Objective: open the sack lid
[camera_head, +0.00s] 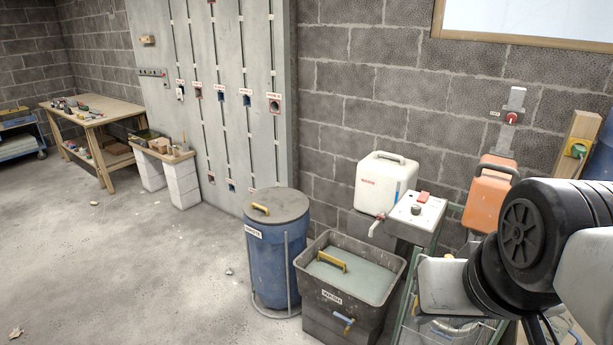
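A blue sack (270,262) stands in a thin metal frame on the floor, left of the grey tub, with a small white label on its front. Its round grey-brown lid (278,206) lies flat on top and looks shut. A yellow handle (261,209) sits on the lid, towards its left side. My arm comes in from the right edge, well to the right of the sack, with a large black joint nearest the camera. The fingers of my gripper cannot be made out, so I cannot see whether they hold anything.
A grey tub (330,312) with pale contents and a yellow handle stands close right of the sack. A white canister (384,184) and an orange one (489,196) stand behind. A grey wall panel (215,80) rises behind the sack. The concrete floor at left is mostly clear.

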